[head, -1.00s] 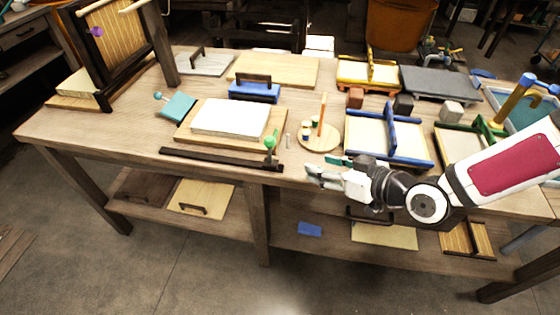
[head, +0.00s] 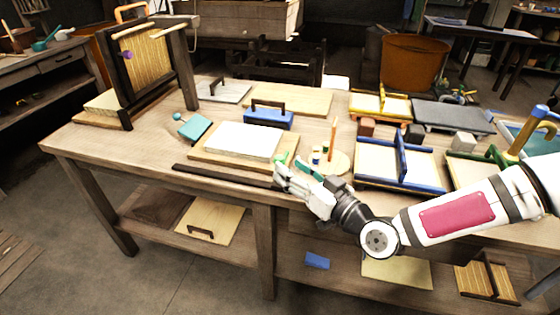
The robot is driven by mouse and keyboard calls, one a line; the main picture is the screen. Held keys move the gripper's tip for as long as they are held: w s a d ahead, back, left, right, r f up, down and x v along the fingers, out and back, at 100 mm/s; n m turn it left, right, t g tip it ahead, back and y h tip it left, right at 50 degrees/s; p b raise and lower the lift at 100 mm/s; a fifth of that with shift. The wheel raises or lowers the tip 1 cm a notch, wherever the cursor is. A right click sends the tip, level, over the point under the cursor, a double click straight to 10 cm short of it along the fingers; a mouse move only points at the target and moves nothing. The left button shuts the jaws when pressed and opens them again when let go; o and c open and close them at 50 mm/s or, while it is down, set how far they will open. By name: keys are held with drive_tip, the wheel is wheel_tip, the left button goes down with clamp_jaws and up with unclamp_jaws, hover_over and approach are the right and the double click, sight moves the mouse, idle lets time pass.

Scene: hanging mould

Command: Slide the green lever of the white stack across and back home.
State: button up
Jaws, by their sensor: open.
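The white stack (head: 236,141) lies flat on a pale wooden board near the front of the bench. The green lever (head: 281,158) is at the right end of a dark rail (head: 215,174) along the front of that board. My gripper (head: 287,169) comes in from the right and is open, with its fingertips right at the lever. The fingers partly cover the lever and the rail's end. I cannot tell whether they touch the lever or stand around it.
A round wooden board (head: 334,163) with an upright stick and small pots stands just right of my gripper. A blue-edged frame (head: 400,176) is further right. A blue block with a handle (head: 268,117) is behind the stack, and a teal block (head: 194,128) is to its left.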

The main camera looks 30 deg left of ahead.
drive_tip(key=shift+x, duration=2.55)
clamp_jaws()
